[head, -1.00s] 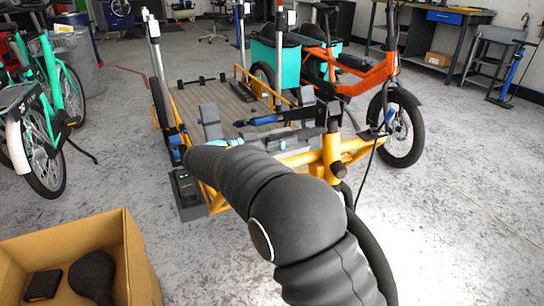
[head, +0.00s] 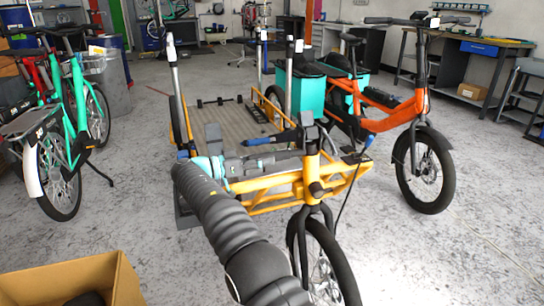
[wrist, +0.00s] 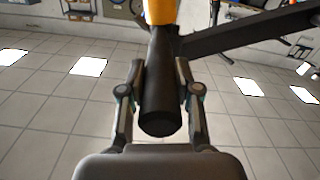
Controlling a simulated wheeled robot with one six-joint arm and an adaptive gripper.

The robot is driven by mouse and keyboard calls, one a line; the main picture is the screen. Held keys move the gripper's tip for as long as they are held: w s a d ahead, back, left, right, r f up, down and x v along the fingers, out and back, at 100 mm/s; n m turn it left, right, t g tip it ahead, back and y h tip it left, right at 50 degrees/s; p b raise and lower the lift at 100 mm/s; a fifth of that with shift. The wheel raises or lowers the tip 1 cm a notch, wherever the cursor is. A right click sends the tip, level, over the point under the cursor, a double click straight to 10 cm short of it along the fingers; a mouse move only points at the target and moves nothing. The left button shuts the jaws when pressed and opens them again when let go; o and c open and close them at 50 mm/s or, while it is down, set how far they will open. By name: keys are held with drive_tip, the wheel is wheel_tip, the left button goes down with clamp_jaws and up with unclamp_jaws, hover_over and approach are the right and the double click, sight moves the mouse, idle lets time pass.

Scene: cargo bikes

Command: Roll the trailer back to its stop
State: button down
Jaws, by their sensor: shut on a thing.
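The yellow-framed trailer (head: 276,194) stands in the middle of the head view, with a grey slatted deck (head: 228,124), upright posts and a black wheel (head: 326,268) at the near end. A yellow column (head: 312,168) with a black top rises above that wheel. My gripper (head: 298,158) reaches the column from the left; its fingertips are hard to make out there. In the wrist view my gripper (wrist: 160,110) is shut on a black cylindrical bar (wrist: 160,85), with orange-yellow beyond it. The stop cannot be made out.
An orange cargo bike (head: 385,105) stands close on the trailer's right. Teal bikes (head: 68,130) stand at the left. A cardboard box (head: 80,280) lies at the bottom left. Workbenches line the back right. Grey floor is clear at the right front.

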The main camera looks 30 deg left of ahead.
drive_tip(key=shift+w+a, duration=0.1)
drive_tip(key=shift+a, duration=0.05)
drive_tip(key=c, duration=0.8)
unclamp_jaws()
